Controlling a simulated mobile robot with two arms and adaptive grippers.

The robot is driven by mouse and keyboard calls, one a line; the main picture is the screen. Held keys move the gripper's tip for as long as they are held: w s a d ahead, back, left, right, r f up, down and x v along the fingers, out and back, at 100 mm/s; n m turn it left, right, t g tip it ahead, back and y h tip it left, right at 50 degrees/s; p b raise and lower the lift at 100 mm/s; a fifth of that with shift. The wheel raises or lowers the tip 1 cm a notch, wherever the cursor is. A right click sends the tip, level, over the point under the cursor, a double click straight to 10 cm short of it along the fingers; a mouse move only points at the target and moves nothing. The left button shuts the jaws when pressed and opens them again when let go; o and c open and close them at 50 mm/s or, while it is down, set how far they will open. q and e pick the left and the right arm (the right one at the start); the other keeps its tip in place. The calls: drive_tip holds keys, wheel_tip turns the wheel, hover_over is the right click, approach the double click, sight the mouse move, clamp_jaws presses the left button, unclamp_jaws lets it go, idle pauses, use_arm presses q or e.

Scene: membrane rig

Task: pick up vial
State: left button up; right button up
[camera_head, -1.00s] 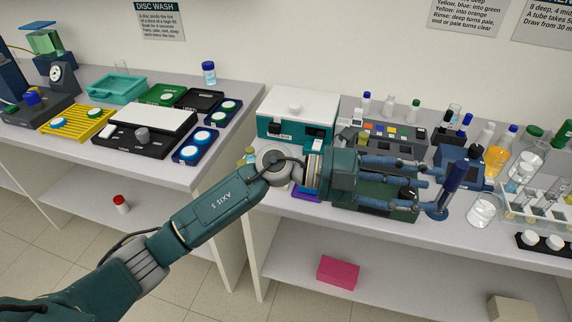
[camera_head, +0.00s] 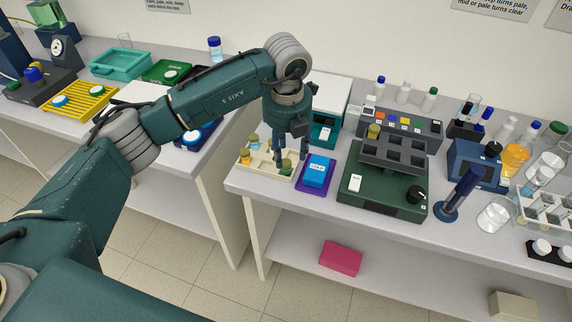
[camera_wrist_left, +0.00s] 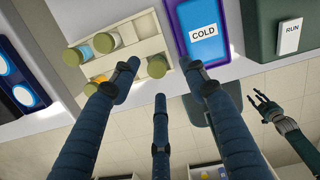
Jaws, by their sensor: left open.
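A cream rack (camera_head: 257,170) holds several vials with olive caps near the left end of the right bench. One vial (camera_head: 286,166) sits at its right side. Two others stand further left (camera_head: 245,157) and behind (camera_head: 254,140). My left gripper (camera_head: 284,153) points down over the rack, its fingers partly in front of it. In the left wrist view the fingers are spread and empty (camera_wrist_left: 160,76), with one vial cap (camera_wrist_left: 157,66) between them, apart from the tips. Another vial (camera_head: 374,131) stands in the grey block. My right gripper (camera_wrist_left: 266,106) shows small in the wrist view, fingers spread.
A blue COLD block (camera_head: 317,172) on a purple base is just right of the rack. A green machine (camera_head: 380,195) with a grey block stands further right, beside a blue upright holder (camera_head: 460,190). A gap separates the two benches.

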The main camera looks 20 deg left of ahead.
sight(286, 162)
use_arm(q)
drive_tip(key=f+p, duration=0.1)
drive_tip(key=f, duration=0.1)
drive_tip(key=f+p, duration=0.1)
drive_tip(key=f, duration=0.1)
drive_tip(key=shift+w+a+p, duration=0.1)
drive_tip(key=shift+a+p, duration=0.2)
drive_tip(key=shift+a, duration=0.05)
drive_tip(key=shift+w+f, duration=0.1)
drive_tip(key=shift+f, duration=0.6)
drive_tip(key=c, duration=1.1)
